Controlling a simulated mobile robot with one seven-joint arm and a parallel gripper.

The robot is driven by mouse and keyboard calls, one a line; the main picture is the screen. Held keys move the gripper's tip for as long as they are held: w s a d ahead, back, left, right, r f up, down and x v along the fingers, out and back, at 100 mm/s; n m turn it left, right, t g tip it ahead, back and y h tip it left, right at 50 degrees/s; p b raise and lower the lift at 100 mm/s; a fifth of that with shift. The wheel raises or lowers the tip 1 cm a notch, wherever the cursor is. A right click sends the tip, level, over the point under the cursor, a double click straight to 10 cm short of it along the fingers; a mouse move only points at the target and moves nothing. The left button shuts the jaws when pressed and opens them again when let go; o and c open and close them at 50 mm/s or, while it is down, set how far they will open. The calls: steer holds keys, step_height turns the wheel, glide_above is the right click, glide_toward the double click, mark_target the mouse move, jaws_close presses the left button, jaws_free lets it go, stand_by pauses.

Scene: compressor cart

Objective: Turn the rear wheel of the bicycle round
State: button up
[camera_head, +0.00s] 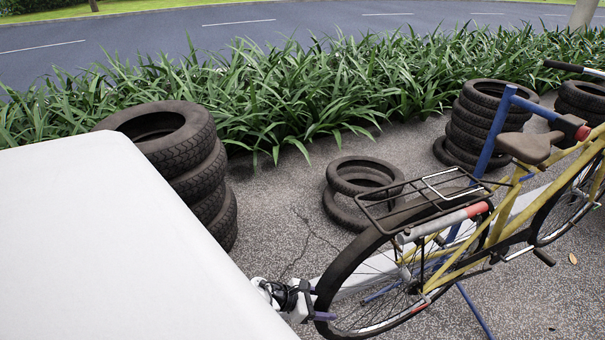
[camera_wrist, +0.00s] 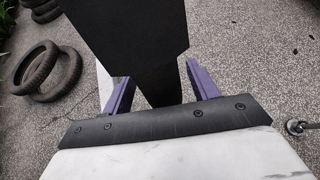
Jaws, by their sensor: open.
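The yellow bicycle (camera_head: 502,220) stands at the right of the head view, with a brown saddle and a black rear rack. Its rear wheel (camera_head: 345,262) has a dark tyre and thin spokes, and its lower edge is cut off by the frame. My gripper (camera_head: 319,303) is at the left edge of this wheel, with purple fingers. In the wrist view my gripper (camera_wrist: 160,82) is open, with a dark part of the rear wheel (camera_wrist: 160,97) between its fingers. I cannot tell whether either finger touches it.
A blue stand (camera_head: 497,130) is at the bicycle's frame. Tyre stacks stand at left (camera_head: 190,165) and back right (camera_head: 475,125); low tyres (camera_head: 345,210) lie behind the rear wheel. Green plants (camera_head: 290,90) border the speckled pavement. A white surface (camera_head: 110,250) fills the lower left.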

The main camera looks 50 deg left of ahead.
steer(key=p+v, duration=0.4)
steer(key=v, duration=0.7)
steer(key=shift+s+a, duration=0.15)
steer(key=shift+a, duration=0.05)
